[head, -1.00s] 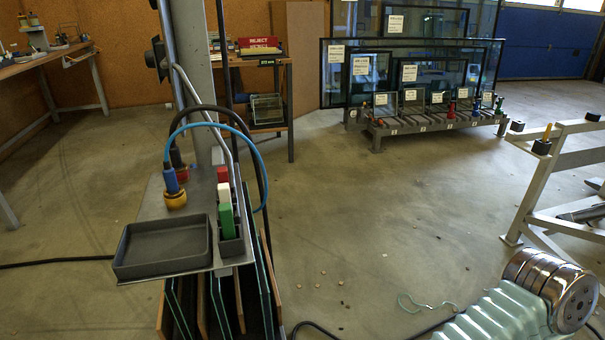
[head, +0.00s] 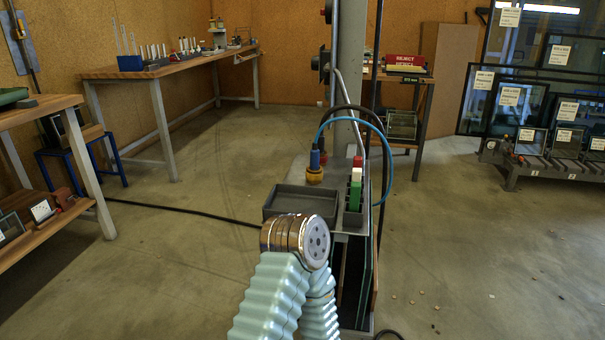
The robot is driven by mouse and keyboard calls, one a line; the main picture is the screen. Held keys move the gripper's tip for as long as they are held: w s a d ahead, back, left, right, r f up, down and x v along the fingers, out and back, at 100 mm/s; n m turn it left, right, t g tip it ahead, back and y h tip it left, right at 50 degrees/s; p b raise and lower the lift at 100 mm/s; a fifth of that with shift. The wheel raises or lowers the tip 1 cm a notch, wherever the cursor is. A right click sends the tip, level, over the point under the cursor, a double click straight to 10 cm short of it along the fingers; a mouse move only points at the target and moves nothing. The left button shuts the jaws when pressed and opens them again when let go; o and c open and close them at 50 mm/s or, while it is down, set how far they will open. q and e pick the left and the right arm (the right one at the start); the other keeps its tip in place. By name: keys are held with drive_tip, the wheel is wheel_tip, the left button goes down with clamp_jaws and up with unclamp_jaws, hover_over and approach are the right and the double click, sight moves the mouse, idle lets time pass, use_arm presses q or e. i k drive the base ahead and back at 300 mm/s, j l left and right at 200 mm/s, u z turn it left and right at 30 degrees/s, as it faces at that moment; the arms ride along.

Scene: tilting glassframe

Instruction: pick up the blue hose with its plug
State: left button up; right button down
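The blue hose (head: 387,150) arcs over the grey stand in the middle of the head view, from the plug on the left around to the right side. Its blue plug (head: 315,158) stands upright in a yellow-orange socket (head: 314,176) on the stand's shelf, behind the grey tray. A jointed part of one of my arms, with a pale green ribbed cover and a metal end, rises at the bottom centre in front of the stand. No gripper fingers show in the view.
A shallow grey tray (head: 300,203) and red, white and green blocks (head: 356,180) are on the shelf. A black hose (head: 371,125) arcs beside the blue one. Glass panes hang below. A workbench (head: 180,66) stands back left. Open floor lies left and right.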

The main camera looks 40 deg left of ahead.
sight(315, 153)
drive_tip(key=i+u, duration=0.1)
drive_tip(key=u, duration=0.3)
drive_tip(key=i+j+u, duration=0.1)
drive_tip(key=u, duration=0.35)
drive_tip(key=i+u, duration=0.15)
drive_tip(key=u, duration=0.25)
drive_tip(key=k+l, duration=0.4)
drive_tip(key=k+z, duration=0.05)
drive_tip(key=k, duration=0.05)
